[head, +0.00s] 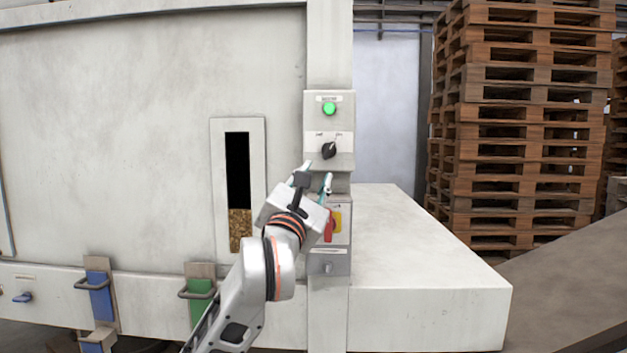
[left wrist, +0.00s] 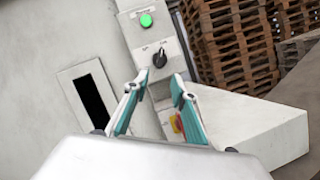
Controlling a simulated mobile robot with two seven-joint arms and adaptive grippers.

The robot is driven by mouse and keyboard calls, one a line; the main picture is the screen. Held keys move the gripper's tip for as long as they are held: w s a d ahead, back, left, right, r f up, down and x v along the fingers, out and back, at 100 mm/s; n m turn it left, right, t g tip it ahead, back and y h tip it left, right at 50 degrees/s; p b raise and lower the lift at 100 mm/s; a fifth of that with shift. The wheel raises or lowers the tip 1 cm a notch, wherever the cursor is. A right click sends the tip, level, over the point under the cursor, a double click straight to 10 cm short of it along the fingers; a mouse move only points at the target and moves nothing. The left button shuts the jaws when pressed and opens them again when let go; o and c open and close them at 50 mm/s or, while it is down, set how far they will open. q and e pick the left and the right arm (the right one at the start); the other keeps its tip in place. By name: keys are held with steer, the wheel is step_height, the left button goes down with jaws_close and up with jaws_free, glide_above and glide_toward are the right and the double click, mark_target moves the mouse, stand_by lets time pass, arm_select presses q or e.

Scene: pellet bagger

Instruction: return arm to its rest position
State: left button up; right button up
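My left arm reaches up from the bottom of the head view. Its gripper (head: 317,175) is in front of the control post, just below the black selector knob (head: 329,150). In the left wrist view the two teal-lined fingers of the gripper (left wrist: 157,85) are apart with nothing between them. The knob (left wrist: 159,60) shows beyond the fingertips, apart from them. A lit green lamp (head: 329,108) sits above the knob. A red and yellow switch (head: 331,226) is below, partly hidden by the gripper. My right gripper is in neither view.
The machine's wall (head: 130,130) has a window (head: 238,185) with pellets in its lower part. Blue (head: 99,298) and green (head: 201,300) handled parts stick out low on the left. A pale block (head: 430,270) stands right of the post. Stacked pallets (head: 520,130) stand behind.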

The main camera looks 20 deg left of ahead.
arm_select(q)
steer(key=shift+s+f, duration=0.1)
steer(key=shift+s, duration=0.2)
steer(key=s+a+f+m+t+y, duration=0.25)
steer(key=a+f+y, duration=0.35)
steer(key=f, duration=0.5)
steer(key=s+d+f+m+g+h, duration=0.2)
steer(key=s+d+f+m+h, duration=0.15)
steer(key=f+m, duration=0.6)
steer(key=s+d+f+m+g+h, duration=0.1)
steer(key=s+d+f+m+h, duration=0.35)
steer(key=f, duration=0.85)
steer(key=s+d+f+m+g+h, duration=0.15)
steer(key=f+m+h, duration=0.25)
steer(key=f+m, duration=0.65)
steer(key=s+a+f+m+g, duration=0.1)
steer(key=s+f+m+g, duration=0.1)
steer(key=s+f, duration=0.4)
steer(key=s+a+f+m+g+y, duration=0.1)
steer(key=s+f+g, duration=0.3)
steer(key=f, duration=0.9)
steer(key=s+a+f+m+g+y, duration=0.1)
steer(key=s+f+m+g, duration=0.2)
steer(key=s+f, duration=0.7)
steer(key=shift+a+f+m, duration=0.15)
steer(key=shift+a+m, duration=0.1)
steer(key=shift+m, duration=0.35)
